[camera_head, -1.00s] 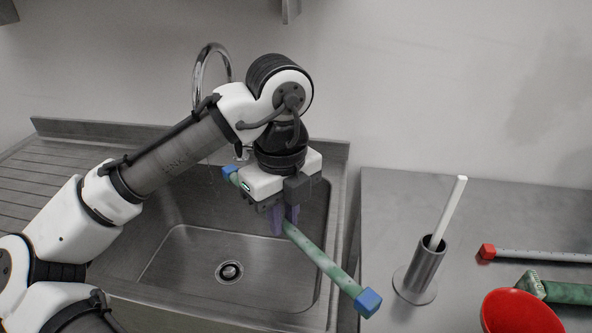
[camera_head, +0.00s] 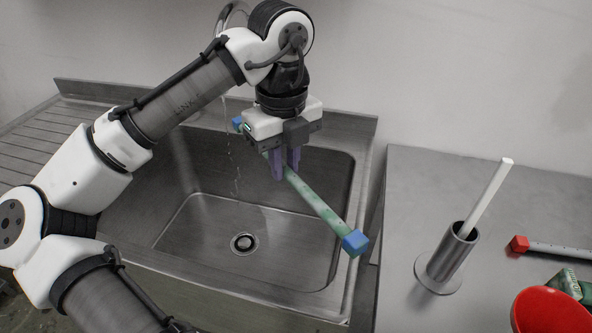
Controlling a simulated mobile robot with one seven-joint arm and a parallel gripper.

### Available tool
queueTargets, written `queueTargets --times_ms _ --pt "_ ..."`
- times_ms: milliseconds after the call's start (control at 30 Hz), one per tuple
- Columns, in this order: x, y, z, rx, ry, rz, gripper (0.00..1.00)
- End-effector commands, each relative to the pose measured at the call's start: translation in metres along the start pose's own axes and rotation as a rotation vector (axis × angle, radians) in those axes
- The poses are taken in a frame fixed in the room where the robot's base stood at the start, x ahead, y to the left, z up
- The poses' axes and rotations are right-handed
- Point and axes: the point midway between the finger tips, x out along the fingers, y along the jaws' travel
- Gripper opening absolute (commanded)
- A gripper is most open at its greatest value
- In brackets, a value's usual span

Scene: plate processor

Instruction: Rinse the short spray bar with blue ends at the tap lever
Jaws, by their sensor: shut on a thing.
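The short spray bar (camera_head: 319,207) is a green tube with blue ends. My gripper (camera_head: 284,172) has its purple fingers shut on the bar near its middle and holds it above the right side of the sink. The bar slants from its far blue end at upper left to its near blue end (camera_head: 355,242) at lower right. The tap (camera_head: 233,16) is a curved chrome spout behind my arm, mostly hidden. A thin stream of water (camera_head: 231,150) falls into the basin left of the bar. The tap lever is hidden behind my arm.
The steel sink basin (camera_head: 196,232) is empty apart from its drain (camera_head: 244,243). On the right counter (camera_head: 415,190) stand a brush holder (camera_head: 446,262) with a white handle, a red-ended bar (camera_head: 545,247), a green item (camera_head: 567,284) and a red bowl (camera_head: 552,311).

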Motion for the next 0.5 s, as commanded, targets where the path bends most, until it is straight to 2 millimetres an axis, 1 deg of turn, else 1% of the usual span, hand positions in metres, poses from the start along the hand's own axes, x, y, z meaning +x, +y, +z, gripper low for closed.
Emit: queueTargets --times_ms 400,500 --pt "0.009 0.006 0.042 -0.003 -0.001 0.000 0.00" --pt "0.008 0.007 0.051 0.000 0.002 -0.003 0.00"
